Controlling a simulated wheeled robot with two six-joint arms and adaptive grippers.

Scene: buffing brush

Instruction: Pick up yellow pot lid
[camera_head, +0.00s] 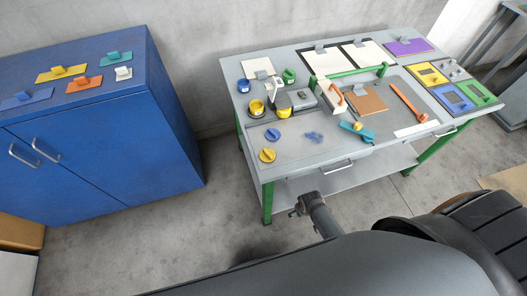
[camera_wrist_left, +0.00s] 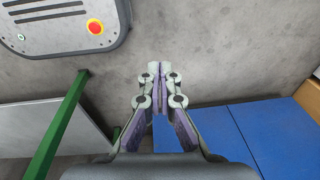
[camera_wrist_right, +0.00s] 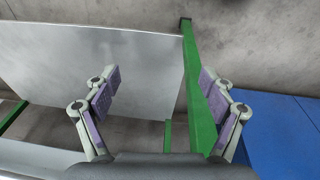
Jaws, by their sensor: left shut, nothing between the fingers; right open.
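The yellow pot lid (camera_head: 268,155) is a round disc with a knob, lying flat on the table's front left corner. A similar blue lid (camera_head: 273,134) lies just behind it. A yellow pot (camera_head: 256,108) stands farther back. My left gripper (camera_wrist_left: 160,72) is shut and empty in its wrist view, with no lid near it. My right gripper (camera_wrist_right: 161,78) is open and empty, with the green table leg showing beyond its fingers. In the head view one arm end shows below the table's front edge, apart from the lid; I cannot tell which arm.
The grey table (camera_head: 217,75) has green legs and a lower shelf (camera_head: 345,172). A wooden block (camera_head: 366,101), an orange-handled tool (camera_head: 407,101) and a teal tool (camera_head: 357,129) lie right of the lids. A blue cabinet (camera_head: 130,150) stands left, with floor between it and the table.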

